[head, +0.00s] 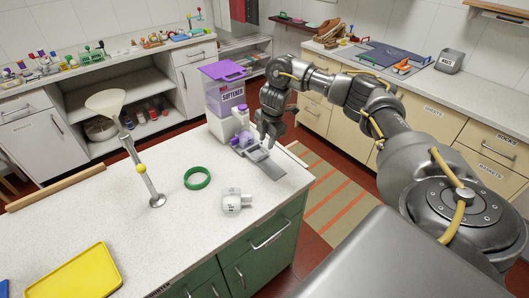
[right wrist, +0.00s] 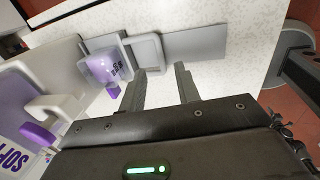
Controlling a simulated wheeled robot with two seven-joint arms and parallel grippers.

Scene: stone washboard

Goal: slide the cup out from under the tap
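The softener dispenser (head: 225,97) has a purple lid and a white tap (head: 242,112) and stands at the far edge of the counter. The cup (head: 240,139), whitish with purple, is low under the tap. In the right wrist view the cup (right wrist: 102,66) shows a purple part, with a light grey square loop (right wrist: 148,50) beside it; I cannot tell if the loop is its handle. My right gripper (head: 266,143) points down just right of the cup, its fingers (right wrist: 158,88) apart with nothing seen between them. My left gripper is not in view.
A flat grey plate (head: 269,167) extends from the dispenser toward the counter's edge. A green ring (head: 197,178), a clear-and-white object (head: 235,201), a funnel stand (head: 142,170) and a yellow tray (head: 75,277) are also on the counter. The counter's middle is mostly free.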

